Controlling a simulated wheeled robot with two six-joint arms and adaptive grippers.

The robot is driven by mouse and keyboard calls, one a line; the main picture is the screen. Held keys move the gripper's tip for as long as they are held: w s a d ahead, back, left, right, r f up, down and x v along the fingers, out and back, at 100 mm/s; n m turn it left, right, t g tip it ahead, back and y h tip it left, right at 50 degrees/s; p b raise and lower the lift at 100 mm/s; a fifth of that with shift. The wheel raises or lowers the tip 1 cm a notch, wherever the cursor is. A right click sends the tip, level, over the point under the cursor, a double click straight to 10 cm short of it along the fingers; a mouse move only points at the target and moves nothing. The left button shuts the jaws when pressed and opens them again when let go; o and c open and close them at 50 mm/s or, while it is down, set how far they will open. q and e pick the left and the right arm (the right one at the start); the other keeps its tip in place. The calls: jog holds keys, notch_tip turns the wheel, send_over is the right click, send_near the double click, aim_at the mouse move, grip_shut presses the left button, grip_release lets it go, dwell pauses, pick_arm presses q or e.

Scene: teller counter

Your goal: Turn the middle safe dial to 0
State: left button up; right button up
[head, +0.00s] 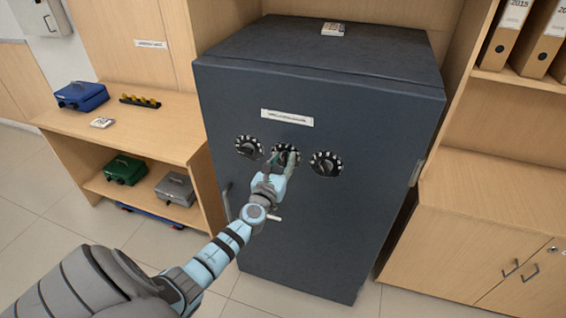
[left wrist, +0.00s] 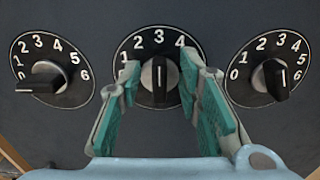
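The middle safe dial (head: 285,150) is a round black plate with white numbers on the front of the dark grey safe (head: 300,220). In the left wrist view its knob (left wrist: 160,82) stands upright, its bar in line with the 3 at the top. My left gripper (head: 284,158) is at this dial. In the left wrist view its green-padded fingers (left wrist: 159,75) are open, one on each side of the knob, with gaps to the bar. The fingers hide the lower numbers, including the 0. My right gripper is in neither view.
The left dial (left wrist: 47,75), its bar turned left, and the right dial (left wrist: 270,70), its bar near upright, flank the middle one closely. A door handle (head: 227,200) is low on the safe's left. Shelves with cash boxes (head: 82,96) stand left, a cabinet (head: 490,240) right.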

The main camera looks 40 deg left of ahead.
pick_arm(q)
jog(key=shift+w, duration=0.3)
jog(key=shift+s+a, duration=0.1)
grip_shut()
jog(key=shift+n, duration=0.4)
jog(key=n+b, duration=0.1)
jog(key=n, duration=0.3)
jog(key=n+b, duration=0.2)
jog(key=n, duration=0.1)
jog(key=a+f+n+b, duration=0.1)
jog(key=n, duration=0.3)
jog(key=shift+s+n+b, duration=0.2)
jog(key=shift+n+b, duration=0.1)
jog(key=shift+b, duration=0.1)
jog(key=n+b, duration=0.2)
jog(key=n, duration=0.3)
jog(key=shift+a+f+n, duration=0.1)
jog(key=shift+f+n, duration=0.05)
jog(key=shift+n, duration=0.15)
jog(key=shift+b, duration=0.3)
